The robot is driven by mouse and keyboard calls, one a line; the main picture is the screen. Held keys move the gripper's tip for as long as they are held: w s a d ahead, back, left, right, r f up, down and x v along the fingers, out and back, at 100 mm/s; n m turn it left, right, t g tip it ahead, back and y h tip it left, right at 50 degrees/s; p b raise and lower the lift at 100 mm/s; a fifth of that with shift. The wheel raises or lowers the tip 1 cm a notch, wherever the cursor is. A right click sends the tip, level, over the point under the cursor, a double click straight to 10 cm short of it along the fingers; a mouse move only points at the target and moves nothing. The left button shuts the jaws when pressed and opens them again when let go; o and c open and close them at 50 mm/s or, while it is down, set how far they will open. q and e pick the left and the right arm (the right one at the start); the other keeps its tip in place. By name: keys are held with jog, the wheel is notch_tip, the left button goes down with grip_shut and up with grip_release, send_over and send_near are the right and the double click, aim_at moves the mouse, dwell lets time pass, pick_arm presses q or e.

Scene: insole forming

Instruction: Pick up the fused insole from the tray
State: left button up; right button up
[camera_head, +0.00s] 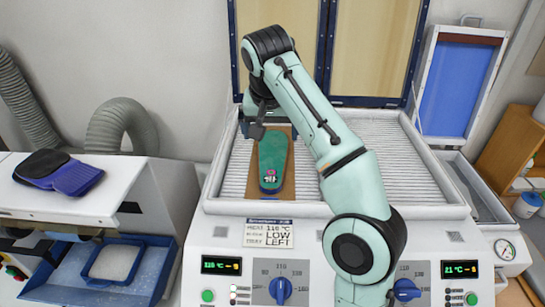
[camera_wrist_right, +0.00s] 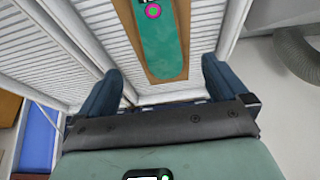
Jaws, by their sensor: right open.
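The insole (camera_head: 272,160) is green with a small pink and white mark at its near end. It lies flat on a brown board (camera_head: 290,178) on the left part of the white ribbed tray (camera_head: 237,165). My right gripper (camera_head: 265,120) is above the insole's far end, partly hidden by its own arm. In the right wrist view the gripper (camera_wrist_right: 162,68) is open, its two dark fingers apart. The insole (camera_wrist_right: 158,45) and board (camera_wrist_right: 181,70) show ahead between the fingers, and nothing is held. My left gripper is not in view.
A raised lid with tan panels (camera_head: 375,45) stands behind the tray. Dials (camera_head: 280,290) and displays line the machine's front.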

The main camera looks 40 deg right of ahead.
aim_at(272, 158)
jog(key=x, duration=1.1)
jog(key=shift+w+d+f, duration=0.1)
jog(key=shift+d+f, duration=0.1)
jog(key=shift+f, duration=0.1)
jog(key=c, duration=0.8)
